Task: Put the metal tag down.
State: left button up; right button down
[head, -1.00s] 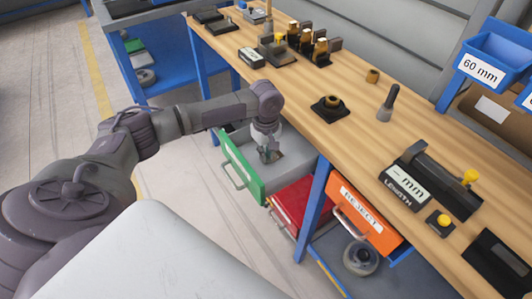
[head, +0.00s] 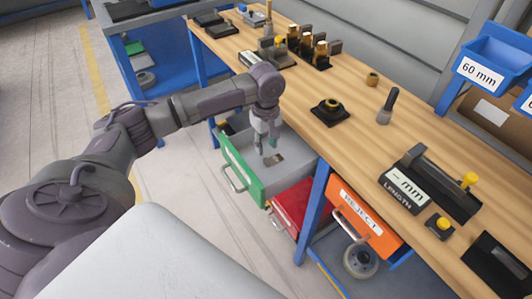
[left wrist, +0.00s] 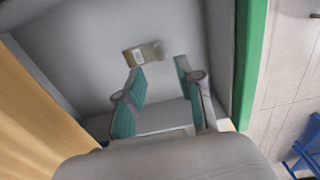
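The metal tag (head: 275,159) lies on the floor of the open green-fronted drawer (head: 243,170). In the left wrist view the tag (left wrist: 143,54) is a small brownish-grey piece with a pale marked patch, lying flat beyond the fingertips. My left gripper (head: 266,148) points down into the drawer, above the tag. In the left wrist view its fingers (left wrist: 159,72) are apart with nothing between them, and a gap shows between them and the tag. My right gripper is in neither view.
A red drawer (head: 297,203) and an orange REJECT drawer (head: 362,220) stand to the right under the wooden bench (head: 345,135). A black fixture with a ring (head: 331,110), a dark-handled tool (head: 388,105) and a LENGTH gauge (head: 431,184) stand on the bench.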

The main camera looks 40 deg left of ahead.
aim_at(266, 160)
pick_arm(q)
notch_tip(266, 160, up, 6)
jog(key=shift+r, duration=0.15)
dwell(0.6)
